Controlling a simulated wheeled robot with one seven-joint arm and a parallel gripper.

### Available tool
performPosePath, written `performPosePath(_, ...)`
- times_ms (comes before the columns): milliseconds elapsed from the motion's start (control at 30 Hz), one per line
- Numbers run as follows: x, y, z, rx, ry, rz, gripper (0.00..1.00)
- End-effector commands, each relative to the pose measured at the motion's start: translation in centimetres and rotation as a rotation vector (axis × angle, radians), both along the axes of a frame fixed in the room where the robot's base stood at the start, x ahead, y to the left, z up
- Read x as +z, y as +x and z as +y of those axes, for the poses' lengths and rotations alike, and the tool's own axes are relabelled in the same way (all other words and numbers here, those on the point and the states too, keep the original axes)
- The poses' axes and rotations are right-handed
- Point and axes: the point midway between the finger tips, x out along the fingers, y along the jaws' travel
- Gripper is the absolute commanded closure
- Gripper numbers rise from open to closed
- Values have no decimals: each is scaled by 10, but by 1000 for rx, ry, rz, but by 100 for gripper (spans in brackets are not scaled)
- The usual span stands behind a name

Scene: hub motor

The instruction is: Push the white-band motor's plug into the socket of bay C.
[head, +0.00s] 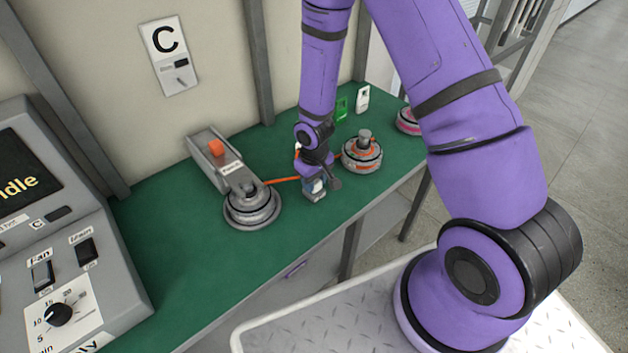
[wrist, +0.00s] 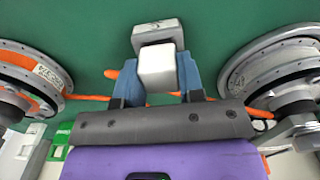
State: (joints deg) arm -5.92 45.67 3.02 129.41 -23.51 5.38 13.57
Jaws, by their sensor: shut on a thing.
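My gripper (wrist: 158,85) is shut on a white block-shaped plug (wrist: 157,70), held between its two blue fingers. A grey block (wrist: 152,30), apparently a socket, lies just beyond the plug; I cannot tell whether the plug is inside it. In the head view my gripper (head: 315,184) is low over the green bench. A grey motor (head: 250,205), apparently the white-band one, sits left of it, and it also shows at right in the wrist view (wrist: 270,75). An orange cable (head: 283,180) runs from that motor towards my gripper. The bay C sign (head: 168,58) is on the wall.
An orange-banded motor (head: 362,155) stands close right of my gripper, a pink-banded one (head: 407,121) farther right. A grey fixture with an orange button (head: 215,147) is behind the grey motor. A control console (head: 60,250) stands at left. The bench (head: 170,265) is clear at front left.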

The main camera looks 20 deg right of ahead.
Motion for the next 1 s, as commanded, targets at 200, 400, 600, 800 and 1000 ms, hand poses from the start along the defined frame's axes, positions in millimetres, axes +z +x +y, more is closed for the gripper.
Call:
performPosePath(200,-1,0,0,-1,0,0,100)
performPosePath(400,-1,0,0,0,0,0,100)
performPosePath(600,-1,0,0,0,0,1,39)
performPosePath(800,-1,0,0,0,0,0,35)
performPosePath(1000,4,0,0,-1,0,0,35)
